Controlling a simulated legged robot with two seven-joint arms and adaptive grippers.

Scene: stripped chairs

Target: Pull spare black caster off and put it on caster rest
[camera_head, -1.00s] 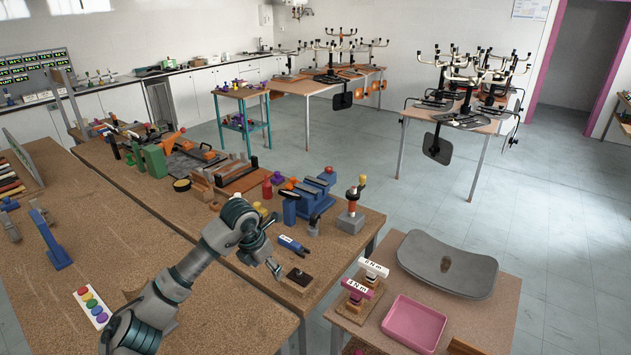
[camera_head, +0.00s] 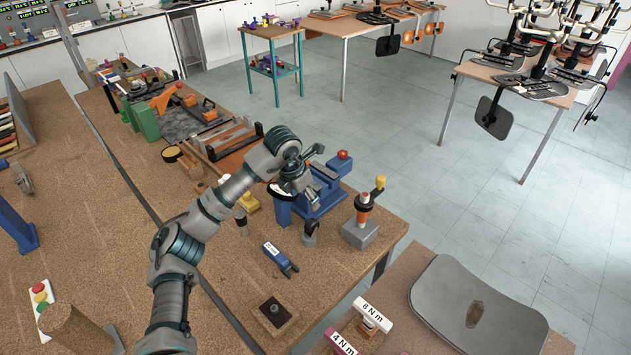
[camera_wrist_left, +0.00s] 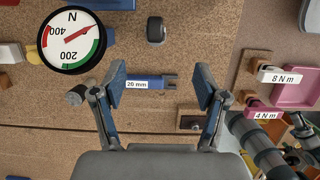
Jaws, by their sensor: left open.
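My left gripper (camera_head: 312,178) is open above the blue vise area in the head view. In the left wrist view its fingers (camera_wrist_left: 160,86) are wide apart with nothing between them. A brown wooden block with a black top plate (camera_head: 275,313), which may be the caster rest, sits near the bench's front edge, also in the wrist view (camera_wrist_left: 190,123). It looks empty.
A blue vise (camera_head: 322,190) and a grey-based stand (camera_head: 360,232) are close by. A dial gauge (camera_wrist_left: 72,40) shows. Grey arm parts (camera_wrist_left: 262,150) appear at lower right.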

